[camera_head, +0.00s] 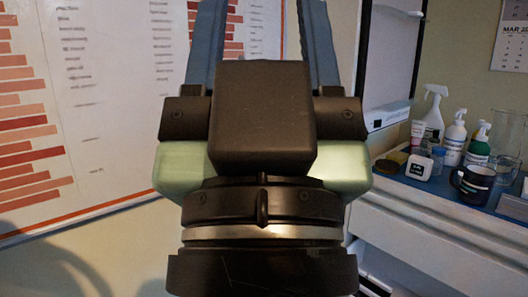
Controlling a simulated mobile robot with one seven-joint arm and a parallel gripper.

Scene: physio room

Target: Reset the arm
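My gripper (262,25) fills the middle of the head view, seen from behind and pointing up and away. Its black body and wrist rings are in front, with pale green sides. Two blue fingers rise on either side, set wide apart, and run out of the top of the picture. The wall shows between them and I see nothing held, though the black housing hides part of the gap and the fingertips are out of view.
A counter with a blue top (430,190) stands at right. It holds a spray bottle (433,110), pump bottles (455,135), a dark mug (472,185), a small white clock (418,168) and a sponge (390,162). A wall chart (110,100) is at left, a calendar (511,45) at upper right.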

